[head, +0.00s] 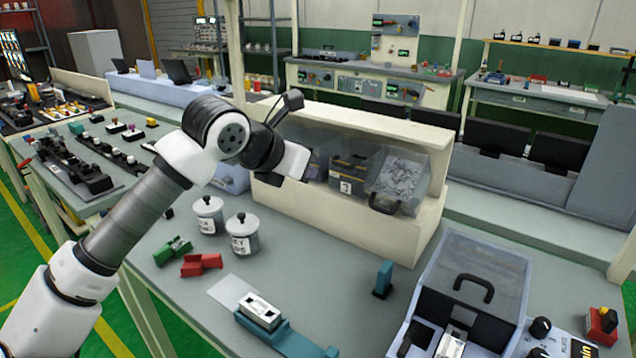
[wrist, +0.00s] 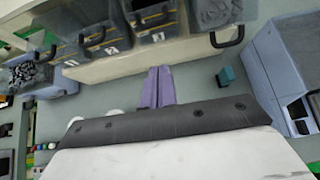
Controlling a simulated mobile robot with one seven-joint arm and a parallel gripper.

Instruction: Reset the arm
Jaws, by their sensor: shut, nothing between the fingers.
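My arm reaches in from the lower left of the head view and is bent above the bench, its end in front of the shelf of clear bins. My gripper (wrist: 158,87) shows in the wrist view as two purple fingers side by side, pressed together with nothing between them. It is above the grey bench top, close to the front of the cream shelf (head: 340,210). In the head view the fingers are mostly hidden by my wrist.
Two lidded white pots (head: 242,234), green clips (head: 172,250) and red clips (head: 201,264) lie below my arm. A teal block (head: 383,279) stands right of them. A clear-lidded machine (head: 480,270) is at the right. A bin numbered 3 (head: 350,172) sits in the shelf. Bare bench lies between.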

